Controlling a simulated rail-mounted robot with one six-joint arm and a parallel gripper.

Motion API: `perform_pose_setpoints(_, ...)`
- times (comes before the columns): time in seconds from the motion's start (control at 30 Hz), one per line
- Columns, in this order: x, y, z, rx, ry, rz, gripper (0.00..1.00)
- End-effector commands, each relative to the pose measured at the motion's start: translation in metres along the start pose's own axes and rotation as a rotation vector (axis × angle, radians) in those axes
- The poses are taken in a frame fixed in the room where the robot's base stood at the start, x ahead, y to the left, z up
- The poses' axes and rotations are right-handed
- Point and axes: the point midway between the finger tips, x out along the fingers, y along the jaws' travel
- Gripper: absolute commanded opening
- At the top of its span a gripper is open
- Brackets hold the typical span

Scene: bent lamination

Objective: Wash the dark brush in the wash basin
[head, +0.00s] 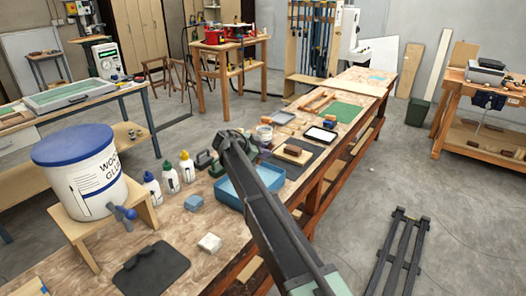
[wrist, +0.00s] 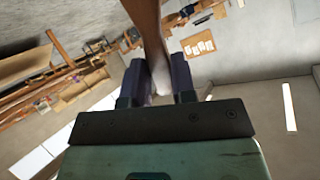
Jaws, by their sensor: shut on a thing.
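My gripper (wrist: 158,82) is shut on the brush (wrist: 145,18) in the wrist view. A brown, wood-like length of it rises from between the two dark fingers to the top edge. A pale patch shows between the fingers; I cannot make out the bristles. In the head view my arm reaches over the bench and hides the brush and fingertips. The wash basin (head: 226,192), a blue open tray, stands on the bench, partly behind my arm. I cannot tell whether the brush touches the basin.
A glue bucket (head: 82,165) on a wooden stand and several small bottles (head: 170,177) stand left of the basin. A dark mat (head: 307,160) with a wooden block lies to its right. A blue sponge (head: 197,194), a white block (head: 210,243) and a black board (head: 151,268) lie nearer.

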Motion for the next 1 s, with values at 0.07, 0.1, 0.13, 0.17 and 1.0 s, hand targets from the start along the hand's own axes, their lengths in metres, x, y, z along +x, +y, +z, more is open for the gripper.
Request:
perform_pose_setpoints(0.07, -0.001, -0.001, -0.002, 0.0, 0.0, 0.0, 0.01)
perform_pose_setpoints(0.1, -0.003, -0.002, -0.004, 0.0, 0.0, 0.0, 0.01)
perform_pose_setpoints(0.13, -0.004, -0.003, -0.007, 0.0, 0.0, 0.0, 0.01)
perform_pose_setpoints(0.17, -0.006, -0.004, -0.01, 0.0, 0.0, 0.0, 0.01)
perform_pose_setpoints(1.0, -0.025, -0.015, -0.042, 0.0, 0.0, -0.001, 0.01)
